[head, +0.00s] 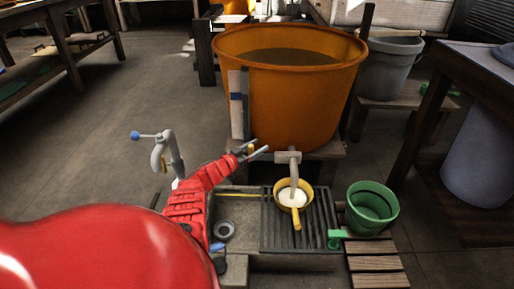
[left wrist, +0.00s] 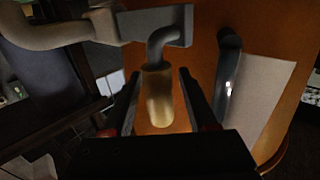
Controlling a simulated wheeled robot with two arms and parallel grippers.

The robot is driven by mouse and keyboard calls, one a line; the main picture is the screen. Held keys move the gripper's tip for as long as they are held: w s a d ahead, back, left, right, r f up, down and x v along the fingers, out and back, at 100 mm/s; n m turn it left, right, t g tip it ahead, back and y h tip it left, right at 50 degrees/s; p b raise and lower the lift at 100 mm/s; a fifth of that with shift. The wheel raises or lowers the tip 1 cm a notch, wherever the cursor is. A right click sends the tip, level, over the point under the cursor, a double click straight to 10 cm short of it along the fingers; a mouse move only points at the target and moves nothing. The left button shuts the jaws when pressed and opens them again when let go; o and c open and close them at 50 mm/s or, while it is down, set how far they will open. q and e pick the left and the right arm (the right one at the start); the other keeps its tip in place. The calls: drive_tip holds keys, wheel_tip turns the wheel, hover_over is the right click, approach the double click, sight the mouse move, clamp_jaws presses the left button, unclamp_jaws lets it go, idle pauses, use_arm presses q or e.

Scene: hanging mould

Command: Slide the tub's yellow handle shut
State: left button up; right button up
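The orange tub (head: 300,100) stands on a low support, with a grey tap and downward spout (head: 293,170) at its front. Its yellow handle (left wrist: 157,95) hangs from a bent grey rod in the left wrist view. In the head view only a small bit of yellow shows at my gripper. My left gripper (head: 255,150), on the red arm, is at the tub's lower front, left of the spout. Its two dark fingers (left wrist: 163,103) stand apart on either side of the yellow handle, with visible gaps. My right gripper is not in view.
A yellow pan (head: 284,193) with pale contents sits under the spout on a dark grate (head: 318,230). A green bucket (head: 371,209) stands right of it on wooden slats. A grey pipe with a blue ball (head: 174,150) rises left of my arm. A table (head: 480,70) stands at right.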

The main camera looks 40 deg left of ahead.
use_arm(q)
clamp_jaws()
idle(1.2)
